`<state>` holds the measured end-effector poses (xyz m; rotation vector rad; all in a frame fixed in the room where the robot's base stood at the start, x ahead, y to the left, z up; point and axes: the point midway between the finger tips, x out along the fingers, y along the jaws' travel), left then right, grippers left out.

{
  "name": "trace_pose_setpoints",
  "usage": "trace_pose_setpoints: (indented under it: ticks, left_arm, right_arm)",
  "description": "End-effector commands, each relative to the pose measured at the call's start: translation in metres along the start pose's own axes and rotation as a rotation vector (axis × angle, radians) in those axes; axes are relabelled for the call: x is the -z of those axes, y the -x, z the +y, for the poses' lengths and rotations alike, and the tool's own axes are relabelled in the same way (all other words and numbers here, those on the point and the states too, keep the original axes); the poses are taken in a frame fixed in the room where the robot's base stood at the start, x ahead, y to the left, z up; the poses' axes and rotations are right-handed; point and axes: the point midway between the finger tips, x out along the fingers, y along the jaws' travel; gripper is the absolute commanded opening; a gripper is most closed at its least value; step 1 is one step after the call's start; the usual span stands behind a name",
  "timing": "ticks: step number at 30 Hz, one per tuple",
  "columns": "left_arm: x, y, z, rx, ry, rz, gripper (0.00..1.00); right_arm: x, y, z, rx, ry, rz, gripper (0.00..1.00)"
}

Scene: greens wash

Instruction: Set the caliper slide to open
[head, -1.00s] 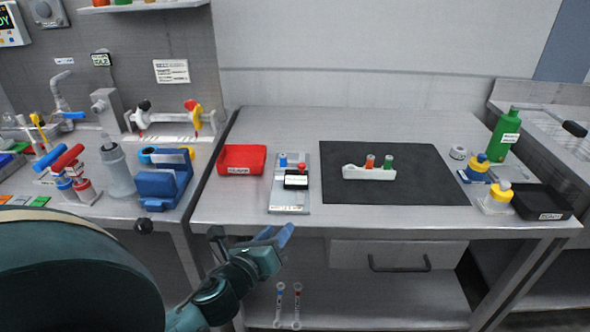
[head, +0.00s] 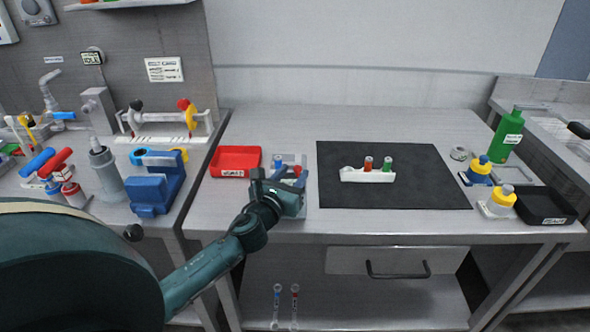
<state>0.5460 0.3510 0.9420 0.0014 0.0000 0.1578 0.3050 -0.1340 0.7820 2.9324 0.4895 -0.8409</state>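A light grey plate device (head: 296,158) lies on the middle bench, between the red tray and the black mat. It carries a blue knob (head: 279,163) and a red knob (head: 297,170). It looks like the caliper slide, but I see no readable label. My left gripper (head: 291,181) is over its front part and hides most of the plate and the black block on it. The fingers are mostly hidden behind the hand, so I cannot tell their opening or whether they touch anything. My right gripper is not in view.
A red tray (head: 235,161) is just left of the plate. The black mat (head: 432,189) on the right holds a white rack (head: 367,175) with vials. A green bottle (head: 507,135), yellow-topped containers and a black tray (head: 544,206) stand at the right. The back of the bench is clear.

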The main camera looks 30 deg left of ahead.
Motion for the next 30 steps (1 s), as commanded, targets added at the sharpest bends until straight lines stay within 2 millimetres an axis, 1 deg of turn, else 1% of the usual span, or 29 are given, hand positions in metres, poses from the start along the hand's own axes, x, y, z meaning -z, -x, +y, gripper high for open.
trace_pose_setpoints:
  ticks: [1, 3, 6, 15, 17, 30]
  left_arm:
    - [-0.001, -0.007, 0.000, 0.000, 0.001, -0.001, 0.39]
    - [0.000, -0.013, 0.000, 0.000, 0.001, -0.001, 0.39]
    - [0.000, -0.019, 0.000, 0.000, 0.001, 0.000, 0.39]
    - [0.001, -0.021, 0.000, 0.001, 0.001, 0.001, 0.39]
    - [0.001, -0.021, 0.000, 0.001, 0.001, 0.001, 0.35]
    - [0.001, -0.021, 0.000, 0.001, 0.001, 0.001, 0.00]
  right_arm:
    - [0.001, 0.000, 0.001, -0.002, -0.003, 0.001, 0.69]
    - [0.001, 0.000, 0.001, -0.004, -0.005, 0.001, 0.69]
    - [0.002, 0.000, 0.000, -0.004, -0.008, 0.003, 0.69]
    - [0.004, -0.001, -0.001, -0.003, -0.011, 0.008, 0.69]
    - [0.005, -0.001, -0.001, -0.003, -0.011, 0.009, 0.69]
    - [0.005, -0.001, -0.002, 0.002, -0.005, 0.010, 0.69]
